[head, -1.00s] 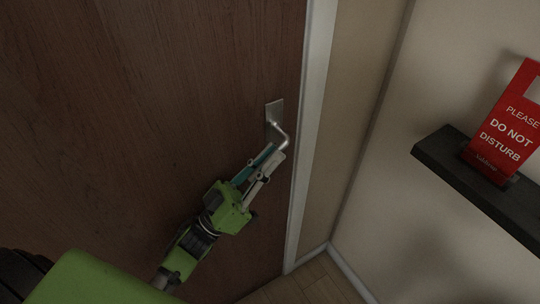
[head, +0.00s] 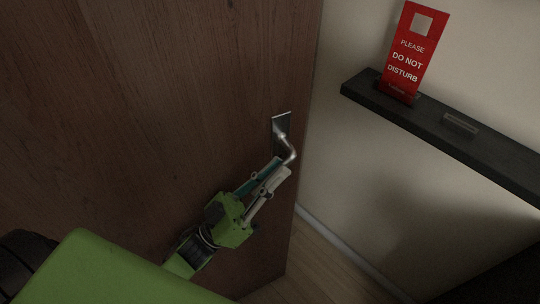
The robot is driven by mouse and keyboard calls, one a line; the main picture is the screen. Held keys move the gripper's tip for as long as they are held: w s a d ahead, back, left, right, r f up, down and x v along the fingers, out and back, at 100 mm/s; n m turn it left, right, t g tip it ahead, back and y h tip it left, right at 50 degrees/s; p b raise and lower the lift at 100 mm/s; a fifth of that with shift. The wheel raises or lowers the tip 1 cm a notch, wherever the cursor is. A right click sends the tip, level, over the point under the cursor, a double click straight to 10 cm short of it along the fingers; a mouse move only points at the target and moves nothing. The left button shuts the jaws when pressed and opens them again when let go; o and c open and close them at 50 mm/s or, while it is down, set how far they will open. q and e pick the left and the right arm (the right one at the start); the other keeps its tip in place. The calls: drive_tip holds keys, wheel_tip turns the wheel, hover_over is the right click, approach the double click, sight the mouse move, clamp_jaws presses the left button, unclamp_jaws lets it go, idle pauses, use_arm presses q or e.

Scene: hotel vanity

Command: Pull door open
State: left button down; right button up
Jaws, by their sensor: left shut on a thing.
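The brown wooden door (head: 150,100) fills the left and middle of the head view. Its free edge is at the right and stands out from the frame, so the door is partly open. My left gripper (head: 275,172), on a green arm from the lower left, is shut on the handle's end. The fingers hide part of the lever. My right gripper does not show.
A dark wall shelf (head: 450,134) at the right holds a red "Please do not disturb" sign (head: 412,50) and a small dark block (head: 461,122). The wooden floor (head: 325,270) is bare beside the door's edge. A dark shape is at the bottom right.

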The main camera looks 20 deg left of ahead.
use_arm(q)
drive_tip(key=s+d+m+g+h+p, duration=0.1)
drive_tip(key=s+d+g+h, duration=0.2)
drive_tip(key=s+d, duration=0.6)
drive_tip(key=shift+s+d+f+m, duration=0.2)
drive_tip(key=shift+s+f+m, duration=0.15)
drive_tip(key=shift+s, duration=0.65)
drive_tip(key=c, duration=2.1)
unclamp_jaws()
drive_tip(key=shift+r, duration=0.25)
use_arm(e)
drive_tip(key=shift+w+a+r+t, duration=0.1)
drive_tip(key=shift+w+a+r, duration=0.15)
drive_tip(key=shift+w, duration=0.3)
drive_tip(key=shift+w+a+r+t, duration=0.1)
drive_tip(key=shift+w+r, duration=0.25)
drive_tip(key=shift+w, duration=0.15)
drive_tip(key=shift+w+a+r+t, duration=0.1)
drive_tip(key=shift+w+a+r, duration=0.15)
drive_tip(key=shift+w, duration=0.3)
use_arm(q)
drive_tip(key=v, duration=1.2)
drive_tip(key=shift+f, duration=0.1)
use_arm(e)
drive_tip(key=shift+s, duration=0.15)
